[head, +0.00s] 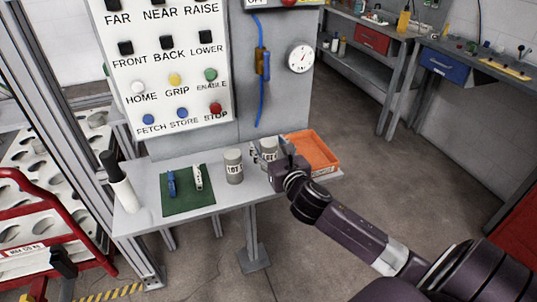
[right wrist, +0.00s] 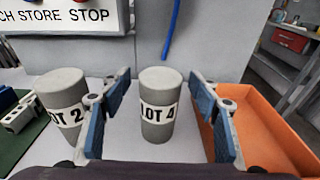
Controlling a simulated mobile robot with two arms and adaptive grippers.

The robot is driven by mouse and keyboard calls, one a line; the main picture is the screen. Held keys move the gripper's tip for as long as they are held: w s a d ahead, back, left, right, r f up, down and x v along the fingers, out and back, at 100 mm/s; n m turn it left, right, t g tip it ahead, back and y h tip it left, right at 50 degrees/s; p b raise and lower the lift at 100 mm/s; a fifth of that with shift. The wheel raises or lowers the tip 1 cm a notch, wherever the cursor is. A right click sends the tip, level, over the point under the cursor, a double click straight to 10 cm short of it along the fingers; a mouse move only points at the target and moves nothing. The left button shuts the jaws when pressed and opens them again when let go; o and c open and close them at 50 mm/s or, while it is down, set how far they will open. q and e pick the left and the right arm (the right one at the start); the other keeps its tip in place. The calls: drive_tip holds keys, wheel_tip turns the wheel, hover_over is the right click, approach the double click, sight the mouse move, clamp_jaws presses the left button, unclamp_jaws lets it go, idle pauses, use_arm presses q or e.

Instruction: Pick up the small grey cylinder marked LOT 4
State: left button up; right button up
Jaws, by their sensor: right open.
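The small grey cylinder with a white LOT 4 band (right wrist: 157,105) stands upright on the grey shelf in the right wrist view. In the head view the cylinder (head: 269,147) is partly hidden by my right gripper (head: 270,160). The right gripper is open, its blue-padded fingers on either side of the cylinder in the wrist view (right wrist: 160,92), with a visible gap on each side. I cannot tell how far the fingertips reach along it. A similar cylinder marked LOT 2 (right wrist: 62,100) stands to the left, also in the head view (head: 233,168). My left gripper is not in view.
An orange tray (right wrist: 262,118) sits close to the right finger; the head view shows it at the shelf's right end (head: 331,166). A green mat (head: 188,205) with small tools and a white-and-black cylindrical object (head: 121,188) are further left. A button panel (head: 165,60) rises behind.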

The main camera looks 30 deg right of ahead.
drive_tip(key=shift+w, duration=0.15)
drive_tip(key=c, duration=1.2)
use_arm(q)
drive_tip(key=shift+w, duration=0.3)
use_arm(e)
clamp_jaws()
drive_tip(key=shift+r, duration=0.15)
